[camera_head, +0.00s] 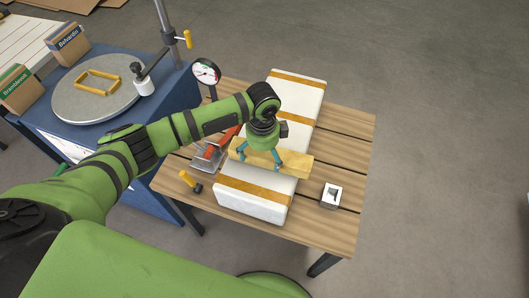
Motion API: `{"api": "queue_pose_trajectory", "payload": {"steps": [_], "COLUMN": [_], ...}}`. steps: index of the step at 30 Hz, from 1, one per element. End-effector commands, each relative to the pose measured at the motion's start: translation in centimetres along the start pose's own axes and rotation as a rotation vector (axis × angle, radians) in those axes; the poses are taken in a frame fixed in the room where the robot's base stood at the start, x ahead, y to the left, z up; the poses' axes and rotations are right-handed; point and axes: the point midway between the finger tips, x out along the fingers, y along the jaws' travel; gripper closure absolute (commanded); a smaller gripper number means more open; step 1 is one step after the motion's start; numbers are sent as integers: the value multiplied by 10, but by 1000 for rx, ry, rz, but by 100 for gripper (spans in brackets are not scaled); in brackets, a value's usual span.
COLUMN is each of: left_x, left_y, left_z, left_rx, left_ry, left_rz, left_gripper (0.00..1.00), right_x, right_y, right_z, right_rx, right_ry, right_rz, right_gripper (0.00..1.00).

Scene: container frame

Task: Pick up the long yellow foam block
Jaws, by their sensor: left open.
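The long yellow foam block (299,164) lies across the top of a long white box with orange bands (298,93), on a slatted wooden table. My left gripper (261,161) is over the block's left and middle part, pointing down. Its teal fingers are spread open, one towards the block's left end and one near its middle. I cannot tell whether the fingertips touch the block. My left wrist and gripper hide part of the block and box. My right gripper is not in view.
A tool with a red handle and grey metal part (208,154) lies left of the white box. A small yellow-handled tool (190,181) and a small white cube (332,195) are on the wooden table (345,130). A blue cabinet with a round plate (98,104) and a dial gauge (206,72) stand left.

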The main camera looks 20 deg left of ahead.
Motion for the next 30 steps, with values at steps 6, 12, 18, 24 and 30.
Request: {"api": "queue_pose_trajectory", "payload": {"steps": [6,12,18,24,30], "left_x": [0,0,-1,-14,-46], "left_y": [0,0,0,-1,8], "left_z": [0,0,0,-1,-8], "left_rx": [0,0,0,0,6], "left_ry": [0,0,0,2,4], "left_rz": [0,1,1,-2,0], "left_gripper": [46,47,47,48,48], "right_x": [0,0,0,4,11], "right_y": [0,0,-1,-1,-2], "right_z": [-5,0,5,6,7], "right_rx": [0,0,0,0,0], "right_ry": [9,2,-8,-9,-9], "right_rz": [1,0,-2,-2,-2], "right_gripper": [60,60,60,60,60]}}
